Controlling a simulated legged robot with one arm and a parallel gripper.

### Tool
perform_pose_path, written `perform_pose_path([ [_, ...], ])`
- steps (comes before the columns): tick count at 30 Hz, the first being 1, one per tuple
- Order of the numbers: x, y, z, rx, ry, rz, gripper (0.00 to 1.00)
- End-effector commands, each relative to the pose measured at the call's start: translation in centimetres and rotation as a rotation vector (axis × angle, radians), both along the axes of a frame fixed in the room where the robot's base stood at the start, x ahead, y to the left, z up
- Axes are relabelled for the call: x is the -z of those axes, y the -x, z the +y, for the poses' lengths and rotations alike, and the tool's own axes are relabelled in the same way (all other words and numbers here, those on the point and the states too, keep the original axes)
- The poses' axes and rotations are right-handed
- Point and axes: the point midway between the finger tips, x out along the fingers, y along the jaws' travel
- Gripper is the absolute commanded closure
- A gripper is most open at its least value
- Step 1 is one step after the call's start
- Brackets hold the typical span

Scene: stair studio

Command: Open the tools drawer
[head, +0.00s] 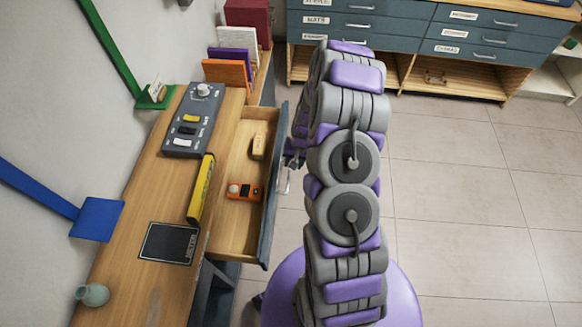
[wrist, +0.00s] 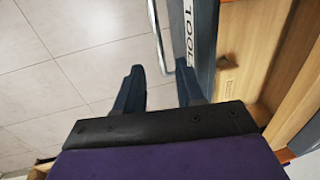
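The tools drawer (head: 233,220) is pulled out from the wooden bench in the head view, with its inside showing. Its grey-blue front carries a white label (wrist: 188,35) reading "TOOL", partly cut off, in the wrist view. A metal handle (wrist: 157,35) stands off that front. My gripper (wrist: 159,82) is open, its two dark fingers apart and nothing held between them. The near end of the handle lies just beyond and between the fingertips; I cannot tell whether they touch. In the head view my gripper is mostly hidden by my arm.
The drawer holds an orange device (head: 243,191) and a tan block (head: 259,146). On the bench (head: 130,280) are a switch box (head: 193,120), a yellow level (head: 201,188), a dark pad (head: 169,243) and books. Tiled floor (head: 460,200) is clear at right; cabinets (head: 400,25) stand behind.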

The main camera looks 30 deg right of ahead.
Motion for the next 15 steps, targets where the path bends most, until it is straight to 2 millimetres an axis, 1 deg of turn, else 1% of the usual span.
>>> perform_pose_path([
  [1, -1.4, 0.1, -0.2, 0.0, 0.001, -0.002, 0.62],
  [3, -2.9, 0.2, -0.5, 0.001, 0.002, -0.002, 0.62],
  [9, -6.8, 0.6, -1.1, -0.001, 0.001, -0.002, 0.62],
  [12, -8.2, 0.8, -1.3, 0.0, -0.001, 0.001, 0.62],
  [15, -9.1, 0.9, -1.4, 0.0, -0.001, 0.002, 0.62],
])
